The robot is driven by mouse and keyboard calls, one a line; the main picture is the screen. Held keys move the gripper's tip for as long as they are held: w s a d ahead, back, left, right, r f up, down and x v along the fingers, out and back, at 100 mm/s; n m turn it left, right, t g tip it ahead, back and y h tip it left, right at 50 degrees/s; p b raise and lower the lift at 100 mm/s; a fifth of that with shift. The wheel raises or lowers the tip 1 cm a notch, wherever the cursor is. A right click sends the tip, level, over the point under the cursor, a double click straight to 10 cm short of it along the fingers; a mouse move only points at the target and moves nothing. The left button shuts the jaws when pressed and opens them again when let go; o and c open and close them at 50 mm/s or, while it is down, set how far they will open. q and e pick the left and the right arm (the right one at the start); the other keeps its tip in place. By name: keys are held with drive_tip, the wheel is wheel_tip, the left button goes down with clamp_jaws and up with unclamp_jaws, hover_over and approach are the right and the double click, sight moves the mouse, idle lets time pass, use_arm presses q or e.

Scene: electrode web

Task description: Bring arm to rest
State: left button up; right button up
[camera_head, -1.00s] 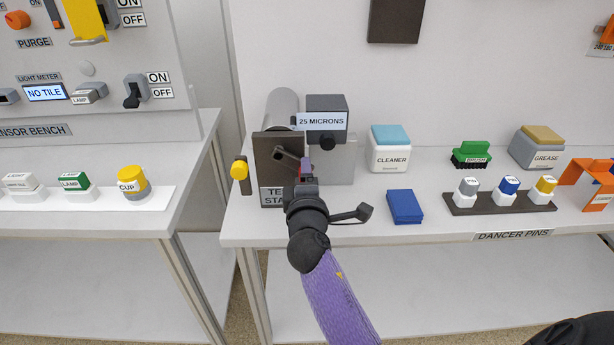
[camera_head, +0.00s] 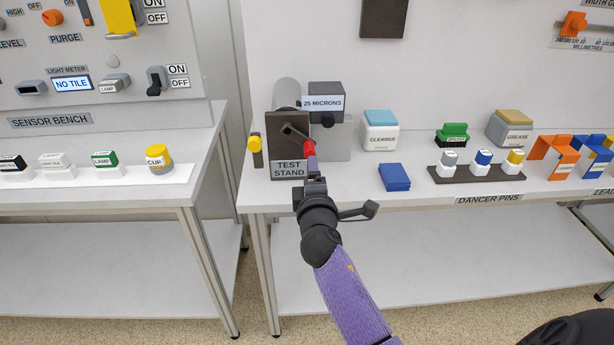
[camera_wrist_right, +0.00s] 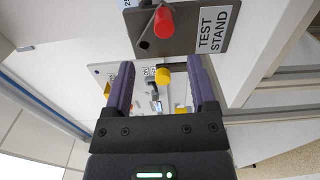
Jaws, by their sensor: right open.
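My right gripper (camera_head: 313,180) is in front of the test stand in the head view, at the end of the purple forearm. In the right wrist view my right gripper (camera_wrist_right: 160,88) has its two purple fingers wide apart with nothing held between them. The test stand (camera_head: 288,167) is a dark block with a lever that ends in a red knob (camera_head: 309,148). In the wrist view the red knob (camera_wrist_right: 163,20) is beyond the fingertips and apart from them. My left gripper does not show.
The yellow knob (camera_head: 255,144) sticks out left of the stand. A blue block (camera_head: 394,177), the cleaner box (camera_head: 381,131) and the dancer pin rack (camera_head: 433,174) are on the table to the right. The sensor bench (camera_head: 100,200) is at left, with a gap between the tables.

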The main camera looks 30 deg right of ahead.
drive_tip(key=s+a+f+m+g+y, duration=0.1)
drive_tip(key=s+a+f+g+y, duration=0.3)
drive_tip(key=f, duration=0.6)
drive_tip(key=s+a+f+m+g, duration=0.1)
drive_tip(key=s+f, duration=0.5)
drive_tip(key=f, duration=0.4)
drive_tip(key=s+a+f+m+g+y, duration=0.1)
drive_tip(key=s+a+f+g+y, duration=0.3)
drive_tip(key=f, duration=0.6)
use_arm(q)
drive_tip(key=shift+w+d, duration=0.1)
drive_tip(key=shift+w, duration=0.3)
use_arm(e)
drive_tip(key=s+f+m+g, duration=0.2)
drive_tip(key=s+f, duration=0.2)
drive_tip(key=s, duration=0.7)
drive_tip(key=s+f+m+g, duration=0.2)
drive_tip(key=s+f, duration=0.1)
drive_tip(key=s, duration=0.9)
drive_tip(key=s+f+m+g, duration=0.2)
drive_tip(key=s+f+g, duration=0.1)
drive_tip(key=s, duration=0.8)
drive_tip(key=shift+s+a+f+m, duration=0.15)
drive_tip(key=shift+a+f+m, duration=0.15)
drive_tip(key=shift+f, duration=0.5)
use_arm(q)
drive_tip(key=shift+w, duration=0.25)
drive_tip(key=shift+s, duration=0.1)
